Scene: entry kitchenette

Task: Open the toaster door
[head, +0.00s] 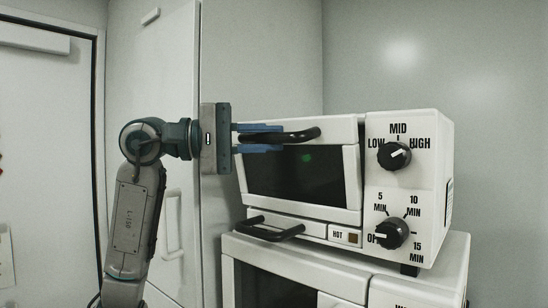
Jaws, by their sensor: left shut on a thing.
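The white toaster oven (380,122) stands on another white appliance, with two black knobs on its right panel. Its front door has a dark glass window (300,175) and a black bar handle (305,135) along the top. The door looks shut or nearly so; I cannot tell whether there is a slight gap. My left gripper (260,138) comes in from the left, with its blue fingers shut on the left part of the handle, one above and one below. The handle's left end is partly hidden by the fingers. My right gripper is not in view.
A second black handle (270,228) sits low on the toaster's front, under the door. The lower white appliance (345,275) supports the toaster. A tall pale cabinet (155,70) stands behind my left arm, and a white door (45,150) is at the far left.

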